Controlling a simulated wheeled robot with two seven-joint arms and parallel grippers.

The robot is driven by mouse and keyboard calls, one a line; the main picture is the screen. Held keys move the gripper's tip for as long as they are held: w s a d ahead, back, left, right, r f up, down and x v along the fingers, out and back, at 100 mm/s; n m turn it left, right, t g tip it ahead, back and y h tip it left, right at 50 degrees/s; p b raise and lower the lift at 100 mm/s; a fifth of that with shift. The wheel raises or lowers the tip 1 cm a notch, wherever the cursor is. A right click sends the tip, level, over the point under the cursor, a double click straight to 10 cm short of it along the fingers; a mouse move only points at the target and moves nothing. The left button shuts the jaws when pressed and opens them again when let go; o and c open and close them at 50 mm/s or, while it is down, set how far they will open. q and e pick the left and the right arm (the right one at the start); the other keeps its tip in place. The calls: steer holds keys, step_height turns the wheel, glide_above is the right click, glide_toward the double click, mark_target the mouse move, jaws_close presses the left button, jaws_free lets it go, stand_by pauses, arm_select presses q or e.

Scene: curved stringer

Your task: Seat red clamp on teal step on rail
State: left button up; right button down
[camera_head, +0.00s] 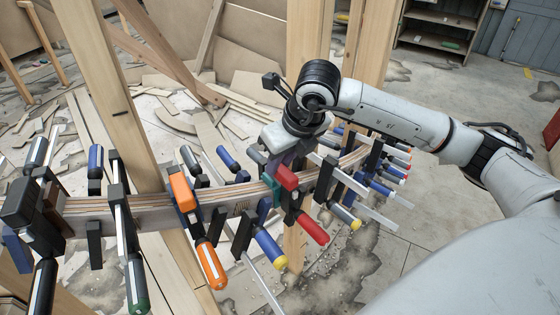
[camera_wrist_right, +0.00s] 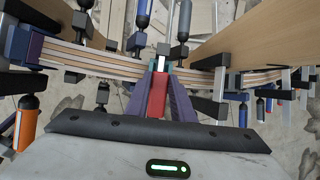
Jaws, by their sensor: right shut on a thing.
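The red clamp has a red block (camera_head: 287,177) and a red handle (camera_head: 312,229) hanging below it, in the head view. My right gripper (camera_head: 283,158) is shut on the red clamp, above the rail. In the wrist view the red clamp (camera_wrist_right: 157,96) sits between the purple fingers of my right gripper (camera_wrist_right: 158,100). The teal step (camera_head: 268,188) shows partly beside the red block on the curved laminated rail (camera_head: 150,212). In the wrist view a little teal (camera_wrist_right: 154,67) shows at the clamp's far end, at the rail (camera_wrist_right: 95,64). Whether the clamp touches the step is unclear. My left gripper is out of view.
An orange clamp (camera_head: 183,192) and a blue-handled clamp (camera_head: 270,248) are on the rail left of and close to the red one. Several more clamps crowd the rail's right end. Wooden posts (camera_head: 120,90) stand behind the rail. Scrap wood litters the floor.

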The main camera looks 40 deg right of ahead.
steer(key=c, duration=1.5)
jaws_free()
steer(key=shift+o, duration=0.2)
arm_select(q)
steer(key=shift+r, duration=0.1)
arm_select(e)
steer(key=shift+r, duration=0.1)
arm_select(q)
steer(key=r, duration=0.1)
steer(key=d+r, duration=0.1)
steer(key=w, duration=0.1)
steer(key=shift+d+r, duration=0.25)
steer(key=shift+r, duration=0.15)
arm_select(e)
steer(key=v, duration=1)
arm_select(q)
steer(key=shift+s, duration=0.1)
